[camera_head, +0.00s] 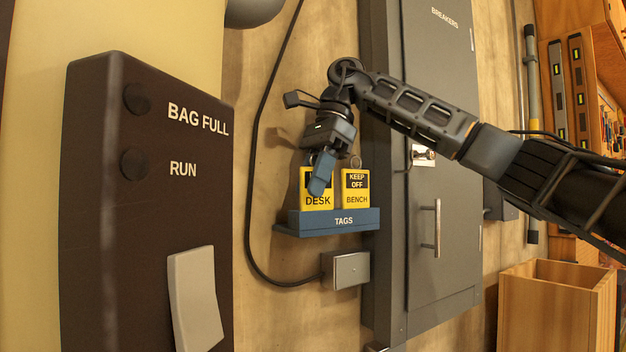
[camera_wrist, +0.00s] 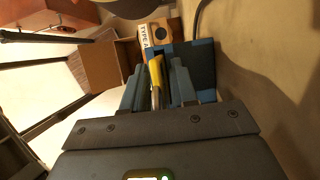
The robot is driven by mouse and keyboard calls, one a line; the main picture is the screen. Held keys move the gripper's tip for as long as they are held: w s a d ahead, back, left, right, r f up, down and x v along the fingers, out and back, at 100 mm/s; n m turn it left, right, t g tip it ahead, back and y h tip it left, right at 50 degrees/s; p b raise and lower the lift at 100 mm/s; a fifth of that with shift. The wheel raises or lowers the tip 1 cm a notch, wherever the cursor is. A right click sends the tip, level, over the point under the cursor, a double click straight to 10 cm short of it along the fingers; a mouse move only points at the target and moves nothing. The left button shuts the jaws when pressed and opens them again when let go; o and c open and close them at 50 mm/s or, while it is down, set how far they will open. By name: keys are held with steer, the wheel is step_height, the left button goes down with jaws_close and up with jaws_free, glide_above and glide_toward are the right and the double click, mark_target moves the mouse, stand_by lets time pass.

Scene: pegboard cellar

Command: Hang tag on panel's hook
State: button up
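Two yellow tags stand in a blue holder marked TAGS (camera_head: 345,221) on the wall. The left one, the DESK tag (camera_head: 309,200), is partly covered by my gripper (camera_head: 319,186), whose fingers point down over it. The right one is the KEEP OFF BENCH tag (camera_head: 356,188), with a ring on top. In the wrist view, a yellow tag (camera_wrist: 159,76) is seen edge-on between my two blue fingers (camera_wrist: 157,88), with a gap on each side; the gripper is open around it. The grey BREAKERS panel (camera_head: 455,90) is to the right, with a latch (camera_head: 424,154).
A dark box marked BAG FULL and RUN (camera_head: 150,220) stands close on the left. A black cable (camera_head: 253,150) runs down the wall to a grey box (camera_head: 346,270). The panel's handle (camera_head: 437,228) sticks out. An open wooden bin (camera_head: 545,310) stands at lower right.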

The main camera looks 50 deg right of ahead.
steer(key=shift+o, duration=0.9)
steer(key=b+v, duration=0.1)
steer(key=v, duration=0.6)
steer(key=shift+d+r, duration=0.25)
steer(key=shift+r, duration=0.05)
steer(key=shift+a, duration=0.1)
